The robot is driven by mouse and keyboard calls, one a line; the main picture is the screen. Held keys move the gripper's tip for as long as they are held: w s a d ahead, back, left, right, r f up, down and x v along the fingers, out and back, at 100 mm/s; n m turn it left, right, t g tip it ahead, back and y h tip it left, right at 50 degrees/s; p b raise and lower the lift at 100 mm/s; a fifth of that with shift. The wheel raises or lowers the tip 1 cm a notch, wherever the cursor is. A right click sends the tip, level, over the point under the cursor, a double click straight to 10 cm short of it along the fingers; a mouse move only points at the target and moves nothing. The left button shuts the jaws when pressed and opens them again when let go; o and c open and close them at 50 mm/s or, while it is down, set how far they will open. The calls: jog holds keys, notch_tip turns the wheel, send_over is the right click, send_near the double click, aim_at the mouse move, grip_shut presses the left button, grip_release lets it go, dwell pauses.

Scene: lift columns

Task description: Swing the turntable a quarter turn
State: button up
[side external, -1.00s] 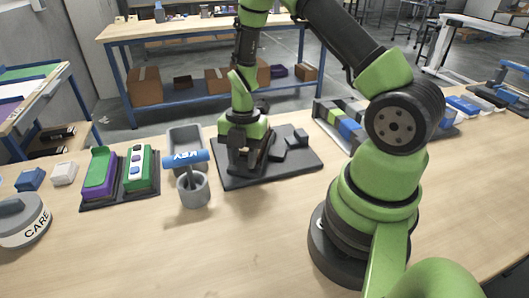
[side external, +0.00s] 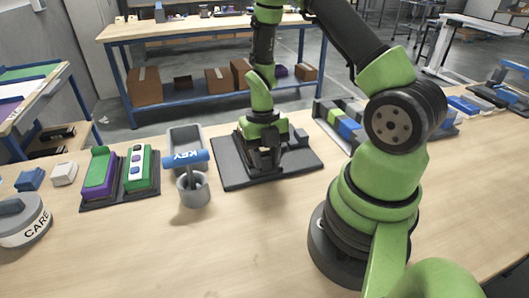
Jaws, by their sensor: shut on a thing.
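A dark square base plate (side external: 308,162) lies on the bench in the middle of the side external view. It carries low dark raised parts, which I take to be the turntable (side external: 236,157). My gripper (side external: 265,163) points down over the middle of the plate. It is shut on a dark part there, low over the plate. The gripper hides most of that part, so its shape and the exact turn angle cannot be read.
A green and purple block set (side external: 120,175) is farther left. A multicoloured block row (side external: 342,122) is behind right.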

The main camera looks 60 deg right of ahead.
jog(key=o, duration=0.6)
jog(key=shift+r, duration=3.5)
